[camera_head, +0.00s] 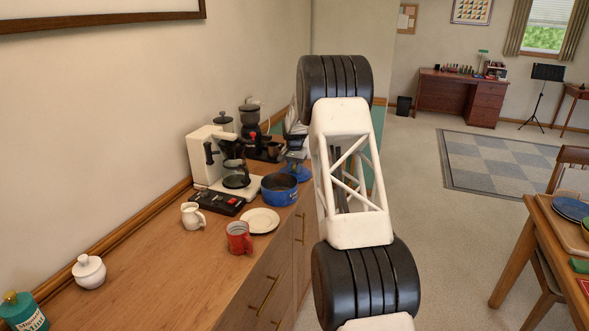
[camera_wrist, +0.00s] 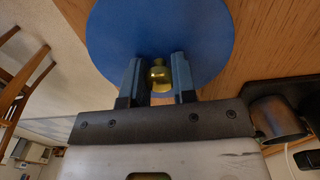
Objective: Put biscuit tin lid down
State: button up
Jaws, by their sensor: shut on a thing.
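The biscuit tin lid is a round blue disc (camera_wrist: 160,28) with a brass knob (camera_wrist: 160,75) in the wrist view. My gripper (camera_wrist: 159,82) has its two fingers on either side of the knob and is shut on it. In the head view the lid (camera_head: 298,172) shows as a blue patch under my gripper (camera_head: 297,158), near the counter's far front edge. The open blue tin (camera_head: 279,189) stands just nearer on the wooden counter. The lid lies flat over the wood; I cannot tell whether it touches.
A coffee maker (camera_head: 215,160) and a black grinder (camera_head: 250,125) stand behind. A white plate (camera_head: 260,220), red mug (camera_head: 239,238) and cream jug (camera_head: 193,216) are nearer. A metal cup (camera_wrist: 278,122) is close beside my gripper. The near counter (camera_head: 165,280) is mostly clear.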

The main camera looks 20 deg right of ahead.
aim_at(294, 166)
jog(key=shift+f, duration=0.15)
jog(key=o, duration=0.9)
notch_tip(294, 166, up, 12)
dwell(0.4)
jog(key=shift+r, duration=0.2)
dwell(0.6)
